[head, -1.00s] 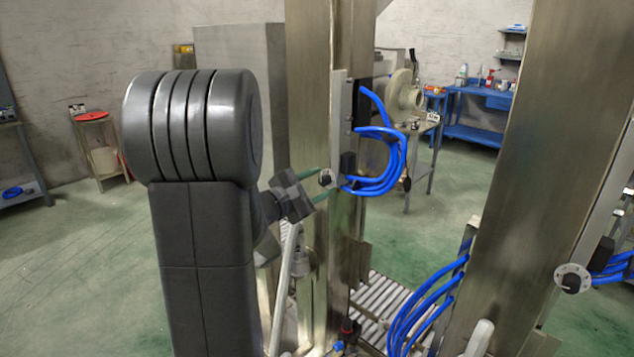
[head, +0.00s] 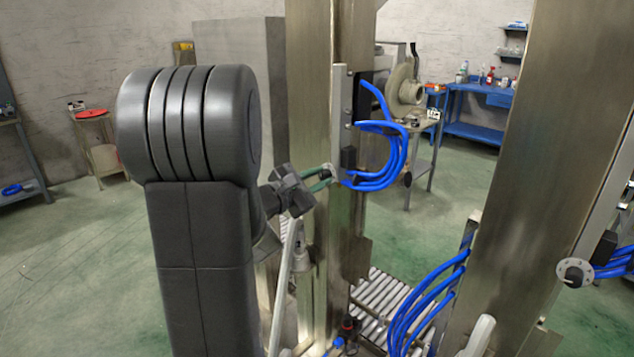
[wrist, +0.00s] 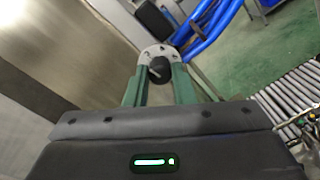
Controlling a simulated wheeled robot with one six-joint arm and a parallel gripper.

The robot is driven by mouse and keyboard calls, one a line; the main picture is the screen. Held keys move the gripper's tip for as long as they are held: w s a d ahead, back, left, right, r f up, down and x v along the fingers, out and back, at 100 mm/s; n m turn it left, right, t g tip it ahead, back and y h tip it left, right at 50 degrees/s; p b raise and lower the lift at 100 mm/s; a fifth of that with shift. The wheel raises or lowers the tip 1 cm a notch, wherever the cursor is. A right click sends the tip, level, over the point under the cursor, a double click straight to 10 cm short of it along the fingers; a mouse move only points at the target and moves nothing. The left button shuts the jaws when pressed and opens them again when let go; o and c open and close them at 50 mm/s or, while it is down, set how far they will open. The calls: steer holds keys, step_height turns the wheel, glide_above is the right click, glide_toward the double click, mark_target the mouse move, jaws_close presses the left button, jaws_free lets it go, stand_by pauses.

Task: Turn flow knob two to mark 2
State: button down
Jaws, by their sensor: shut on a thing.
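A black knob (wrist: 159,69) sits on a round grey dial (wrist: 157,51) with dark dots in the wrist view. The green fingers of my gripper (wrist: 160,74) are shut on this knob, one on each side. In the head view my gripper (head: 325,175) reaches the knob at the lower end of a metal plate on the middle column; the fingers mostly hide it. A second black knob (head: 573,274) on a round dial shows at the right column, untouched. I cannot read numbers on either dial.
Blue hoses (head: 392,150) loop right beside the held knob. A wide metal column (head: 530,150) stands to the right, with more blue hoses (head: 425,300) low beside it. A roller conveyor (head: 382,298) lies below. Open green floor lies left of my arm.

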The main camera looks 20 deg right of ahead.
steer(key=n+b, duration=0.1)
steer(key=n, duration=0.3)
steer(key=shift+f+b, duration=0.1)
steer(key=shift+b, duration=0.3)
steer(key=shift+n, duration=2.1)
steer(key=c, duration=1.2)
jaws_free()
steer(key=shift+c, duration=0.2)
steer(key=b+v, duration=0.2)
steer(key=v, duration=1.2)
steer(key=shift+w+d, duration=0.1)
steer(key=shift+d, duration=0.05)
